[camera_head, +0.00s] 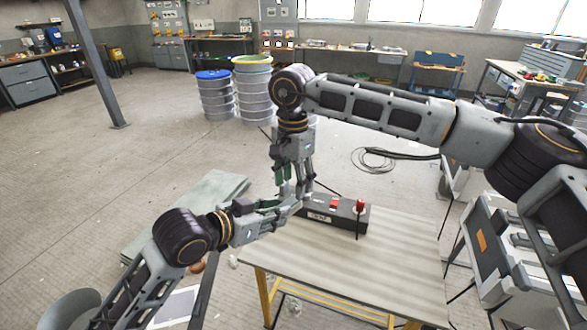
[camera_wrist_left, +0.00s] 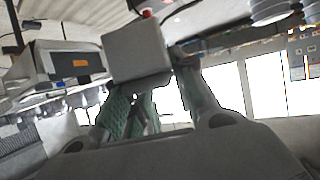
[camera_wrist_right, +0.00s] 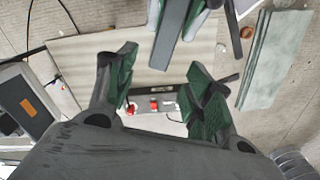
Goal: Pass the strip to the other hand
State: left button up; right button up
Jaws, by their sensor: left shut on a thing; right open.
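My left gripper (camera_head: 288,206) reaches in from the lower left above the table's back left corner. It is shut on the strip, a plain grey piece that shows edge-on in the right wrist view (camera_wrist_right: 171,38) and seems to be the broad grey face in the left wrist view (camera_wrist_left: 138,54). In the head view the strip is mostly hidden among the fingers. My right gripper (camera_head: 294,188) points down just above the left one, open. In the right wrist view its green-padded fingers (camera_wrist_right: 160,78) stand apart, with the strip's end near the gap. I cannot tell whether they touch.
A wooden-topped table (camera_head: 340,270) with yellow legs stands below. A dark control box (camera_head: 326,216) with red buttons sits at its back edge, close to the grippers. The table's front is clear. Pale green sheets (camera_head: 212,192) lie at left; barrels (camera_head: 255,95) stand behind.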

aim_at(294, 199)
jog(key=shift+f, duration=2.65)
jog(key=shift+c, duration=0.3)
jog(key=c, duration=1)
pick_arm(q)
jog(key=o, duration=1.1)
pick_arm(e)
jog(key=shift+c, duration=0.4)
